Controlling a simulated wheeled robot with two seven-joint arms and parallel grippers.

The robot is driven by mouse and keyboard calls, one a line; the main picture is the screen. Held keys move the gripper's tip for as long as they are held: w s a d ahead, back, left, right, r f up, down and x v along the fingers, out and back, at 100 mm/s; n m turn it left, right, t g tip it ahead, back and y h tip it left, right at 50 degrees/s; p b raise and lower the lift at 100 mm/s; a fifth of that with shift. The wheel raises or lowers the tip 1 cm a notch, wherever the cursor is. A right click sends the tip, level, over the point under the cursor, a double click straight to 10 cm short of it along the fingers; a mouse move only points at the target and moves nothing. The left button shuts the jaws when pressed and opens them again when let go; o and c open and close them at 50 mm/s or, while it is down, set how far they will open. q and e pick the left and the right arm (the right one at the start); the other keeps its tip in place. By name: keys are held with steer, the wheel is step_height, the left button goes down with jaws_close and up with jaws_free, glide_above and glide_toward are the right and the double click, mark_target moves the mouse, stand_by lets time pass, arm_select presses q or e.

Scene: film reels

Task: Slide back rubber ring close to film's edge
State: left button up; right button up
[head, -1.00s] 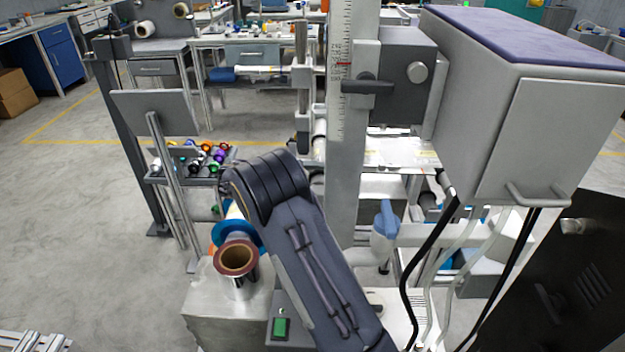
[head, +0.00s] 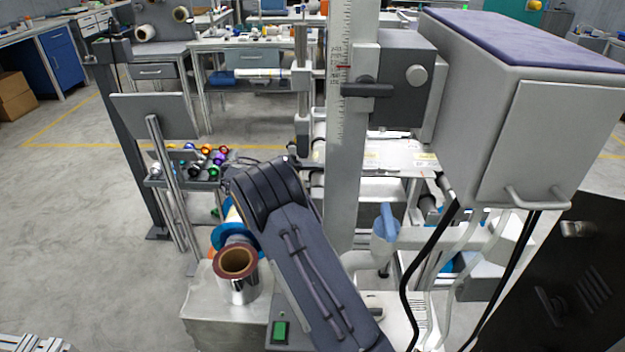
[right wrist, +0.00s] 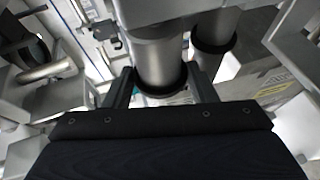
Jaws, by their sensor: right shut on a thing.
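In the right wrist view a black rubber ring (right wrist: 160,88) sits around the near end of a grey metal roller (right wrist: 160,50). My right gripper (right wrist: 160,72) has one finger on each side of this ring and is shut on it. A second roller beside it carries another black ring (right wrist: 214,47), outside the fingers. In the head view my right arm reaches up toward the machine, and its fingers and the held ring are hidden behind the dark wrist. I cannot make out the film's edge at the ring. My left gripper is not in view.
A shiny film roll (head: 238,275) with a brown core stands left of my right arm, near a blue disc (head: 228,234). A ruled upright post (head: 345,130) and a large grey box (head: 520,100) stand close on the right. Open floor lies at the left.

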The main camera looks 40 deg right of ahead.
steer(key=o, duration=1.4)
steer(key=shift+c, duration=0.2)
steer(key=v, duration=0.8)
